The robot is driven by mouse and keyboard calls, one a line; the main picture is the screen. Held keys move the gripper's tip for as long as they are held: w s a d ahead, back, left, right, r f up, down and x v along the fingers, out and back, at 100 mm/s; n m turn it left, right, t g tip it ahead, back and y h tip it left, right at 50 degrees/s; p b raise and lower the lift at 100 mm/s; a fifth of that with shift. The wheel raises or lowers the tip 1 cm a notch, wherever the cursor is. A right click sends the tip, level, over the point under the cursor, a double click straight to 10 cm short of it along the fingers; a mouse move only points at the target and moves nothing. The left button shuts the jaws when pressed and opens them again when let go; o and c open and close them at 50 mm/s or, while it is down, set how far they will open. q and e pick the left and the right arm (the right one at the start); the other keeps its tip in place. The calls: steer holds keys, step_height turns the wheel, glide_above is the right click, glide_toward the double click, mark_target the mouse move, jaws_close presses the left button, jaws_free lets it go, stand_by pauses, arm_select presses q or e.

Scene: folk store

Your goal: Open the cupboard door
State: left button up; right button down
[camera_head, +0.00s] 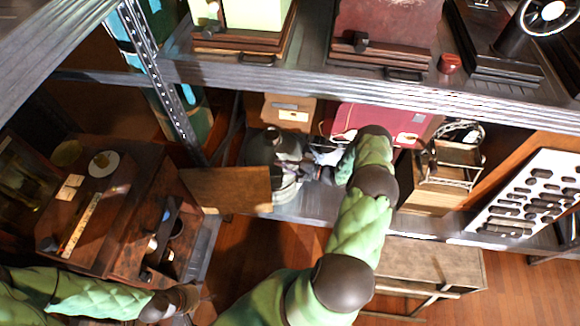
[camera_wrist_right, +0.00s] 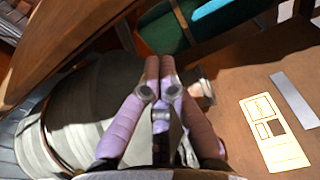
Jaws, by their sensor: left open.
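The dark wooden cupboard (camera_head: 125,205) stands at the left of the head view. Its right side shows an opening with cup-like things inside. A flat brown panel (camera_head: 228,188), seemingly its door, stands out to the right from the cupboard's far edge; the hinge is not clear. My right gripper (camera_head: 300,168) is right of the panel, by a grey metal can. In the right wrist view its fingers (camera_wrist_right: 166,72) are together, with nothing visible between them. My left gripper (camera_head: 185,299) is open, low in front of the cupboard.
The grey can (camera_wrist_right: 75,120) lies close beside the right fingers. A tan box (camera_head: 290,110) with a label and a red case (camera_head: 385,122) stand behind. A metal shelf edge (camera_head: 350,90) crosses above my right arm. A wire rack (camera_head: 460,155) is at right.

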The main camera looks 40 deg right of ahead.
steer(key=x, duration=0.3)
steer(key=shift+w+a+f+b, duration=0.1)
steer(key=shift+w+a+b, duration=0.05)
steer(key=shift+b, duration=0.2)
steer(key=s+a, duration=0.2)
steer(key=s, duration=0.1)
steer(key=shift+a, duration=0.25)
